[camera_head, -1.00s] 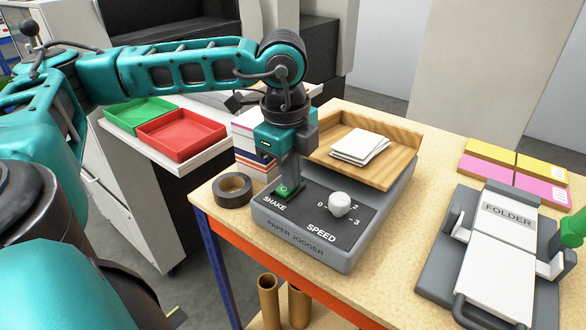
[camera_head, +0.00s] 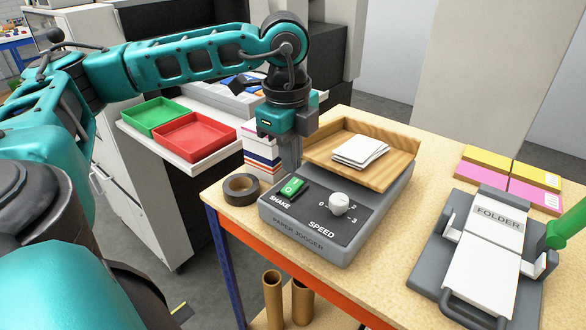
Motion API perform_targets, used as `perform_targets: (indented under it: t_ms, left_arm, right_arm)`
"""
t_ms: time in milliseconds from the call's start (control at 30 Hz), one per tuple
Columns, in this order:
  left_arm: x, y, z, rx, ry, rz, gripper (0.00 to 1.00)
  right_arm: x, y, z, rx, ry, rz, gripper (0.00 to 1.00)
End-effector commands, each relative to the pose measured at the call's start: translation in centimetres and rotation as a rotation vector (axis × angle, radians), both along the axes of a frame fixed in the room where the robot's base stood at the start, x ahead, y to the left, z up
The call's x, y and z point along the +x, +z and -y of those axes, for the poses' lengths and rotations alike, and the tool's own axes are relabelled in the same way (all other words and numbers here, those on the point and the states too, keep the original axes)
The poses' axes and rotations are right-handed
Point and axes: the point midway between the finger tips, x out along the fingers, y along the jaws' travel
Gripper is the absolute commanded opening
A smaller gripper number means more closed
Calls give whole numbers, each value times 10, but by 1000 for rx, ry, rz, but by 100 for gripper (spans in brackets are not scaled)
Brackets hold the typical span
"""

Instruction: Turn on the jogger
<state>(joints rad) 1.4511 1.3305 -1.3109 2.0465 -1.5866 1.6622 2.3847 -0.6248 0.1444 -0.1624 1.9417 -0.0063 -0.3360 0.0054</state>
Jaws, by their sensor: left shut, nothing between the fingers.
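The paper jogger (camera_head: 345,225) stands on the wooden table, a grey box with a dark front panel. A green rocker switch (camera_head: 292,187) marked SHAKE sits at the left of the panel and appears lit bright green. A white SPEED knob (camera_head: 339,204) sits to its right, by a dial marked 0 to 3. Loose paper (camera_head: 360,151) lies in the jogger's wooden tray (camera_head: 390,175). My left gripper (camera_head: 291,168) points down, shut and empty, just behind and above the switch, apart from it. My right gripper is not in view.
A roll of dark tape (camera_head: 241,187) and a paper stack (camera_head: 262,150) stand left of the jogger. A grey folder machine (camera_head: 490,245) is at the right, with pink and yellow pads (camera_head: 510,180) behind. Red (camera_head: 194,136) and green (camera_head: 154,116) trays lie further left.

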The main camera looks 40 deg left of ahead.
Motion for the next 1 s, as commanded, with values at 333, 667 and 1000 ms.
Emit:
perform_targets:
  t_ms: [333, 667, 1000]
  left_arm:
    - [-5, 76, 2, -2, -2, 11, 0]
    - [-7, 92, 2, -1, -1, 8, 0]
    - [-9, 92, 4, 0, -5, 14, 0]
  right_arm:
    - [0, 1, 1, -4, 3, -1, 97]
    - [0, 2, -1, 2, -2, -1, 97]
    - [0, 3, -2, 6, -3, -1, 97]
